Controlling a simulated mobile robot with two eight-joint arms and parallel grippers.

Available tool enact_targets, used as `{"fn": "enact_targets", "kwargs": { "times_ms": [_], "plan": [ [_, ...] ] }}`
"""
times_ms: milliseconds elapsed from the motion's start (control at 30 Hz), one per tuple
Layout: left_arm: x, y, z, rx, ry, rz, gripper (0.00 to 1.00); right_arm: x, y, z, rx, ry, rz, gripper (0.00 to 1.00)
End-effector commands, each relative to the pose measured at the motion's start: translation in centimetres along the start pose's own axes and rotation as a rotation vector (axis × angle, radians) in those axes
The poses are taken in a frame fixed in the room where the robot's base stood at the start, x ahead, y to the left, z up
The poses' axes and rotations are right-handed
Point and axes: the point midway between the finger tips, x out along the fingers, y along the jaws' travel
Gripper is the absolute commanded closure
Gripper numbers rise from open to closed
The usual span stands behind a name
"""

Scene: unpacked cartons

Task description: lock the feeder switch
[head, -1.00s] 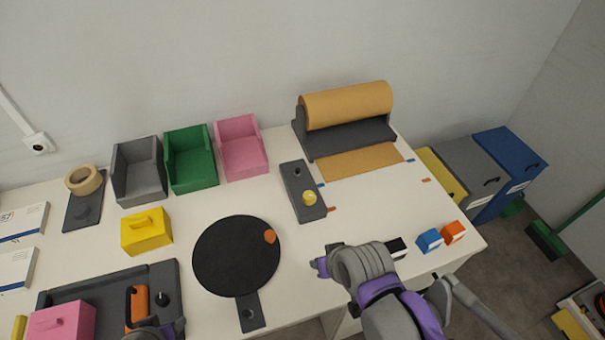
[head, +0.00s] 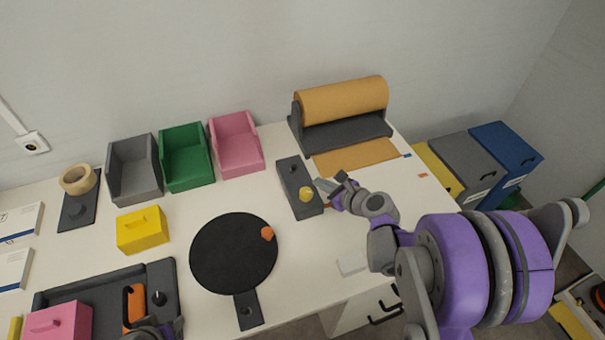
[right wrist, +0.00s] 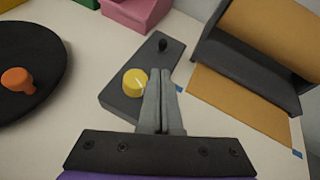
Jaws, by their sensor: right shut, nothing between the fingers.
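A dark grey switch box (head: 295,178) lies on the table, with a round yellow knob (head: 306,194) at its near end and a small black knob (head: 293,169) at its far end. My right gripper (head: 328,187) is shut and empty just right of the yellow knob. In the right wrist view, the shut fingers (right wrist: 162,78) reach over the box (right wrist: 118,98), beside the yellow knob (right wrist: 133,82); contact cannot be told. A pale mark shows on the knob. Part of my left arm shows at the bottom left; its fingers cannot be made out.
A black turntable (head: 225,252) with an orange knob stands left of the switch box. A brown paper roll (head: 342,100) on its dark holder stands behind. Grey, green and pink bins (head: 236,150) line the wall. A yellow block (head: 142,232) sits at left.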

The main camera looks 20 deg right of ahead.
Motion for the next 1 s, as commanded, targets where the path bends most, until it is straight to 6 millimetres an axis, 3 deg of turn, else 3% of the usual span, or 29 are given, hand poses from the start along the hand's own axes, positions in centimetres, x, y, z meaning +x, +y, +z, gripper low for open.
{"fn": "enact_targets", "kwargs": {
  "times_ms": [467,1000],
  "plan": [
    [0.0,0.0,0.0,0.0,0.0,0.0,0.5,0.4,-0.3,-0.1,0.037,-0.009,-0.005,1.0],
    [-0.4,0.0,-0.4,0.0,0.003,0.0,0.5,8.8,-0.3,0.1,0.035,-0.009,-0.004,1.0]
  ]
}}
